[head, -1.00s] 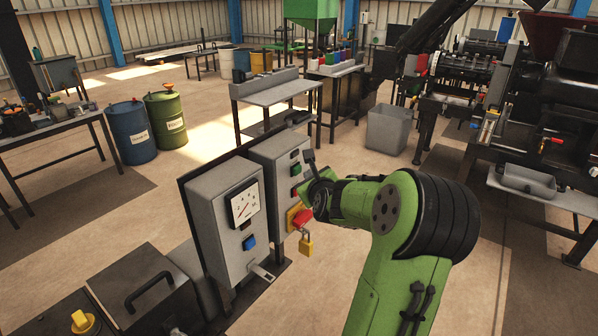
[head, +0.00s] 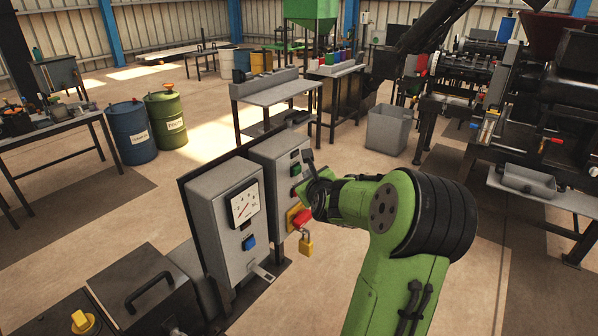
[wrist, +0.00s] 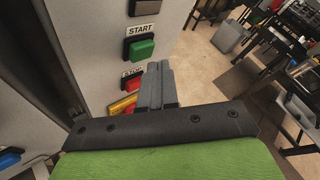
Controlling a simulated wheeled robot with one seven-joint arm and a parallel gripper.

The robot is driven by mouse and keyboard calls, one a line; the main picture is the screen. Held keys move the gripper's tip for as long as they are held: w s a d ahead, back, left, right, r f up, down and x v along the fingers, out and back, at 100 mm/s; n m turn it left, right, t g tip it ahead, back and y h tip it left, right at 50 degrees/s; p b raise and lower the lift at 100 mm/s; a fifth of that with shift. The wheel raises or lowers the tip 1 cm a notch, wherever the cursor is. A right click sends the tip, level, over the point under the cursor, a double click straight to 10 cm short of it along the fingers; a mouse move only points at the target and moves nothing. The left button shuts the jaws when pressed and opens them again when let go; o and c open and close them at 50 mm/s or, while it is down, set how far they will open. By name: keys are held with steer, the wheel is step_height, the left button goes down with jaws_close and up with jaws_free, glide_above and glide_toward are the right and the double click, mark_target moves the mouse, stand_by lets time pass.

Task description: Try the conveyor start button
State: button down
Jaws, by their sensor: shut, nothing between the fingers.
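The conveyor start button is a green push button (wrist: 141,49) under a START label in the wrist view, on a grey control box (head: 275,158). It also shows in the head view (head: 296,169). Below it is a red button (wrist: 133,83) under a STOP label, partly hidden by my fingers. My gripper (wrist: 158,70) is shut and empty. In the wrist view its fingertips overlap the box face just right of and below the green button, beside the red one. I cannot tell whether they touch the box.
A red switch on a yellow plate (head: 294,217) with a yellow padlock (head: 306,244) sits low on the same box. A second grey box with a gauge (head: 244,205) and a blue button (head: 249,243) stands at its left.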

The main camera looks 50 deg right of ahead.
steer(key=shift+w, duration=0.3)
steer(key=shift+w+a, duration=0.1)
steer(key=shift+w, duration=0.35)
stand_by(0.6)
steer(key=shift+s, duration=0.9)
steer(key=s, duration=0.5)
steer(key=shift+d, duration=0.3)
stand_by(0.4)
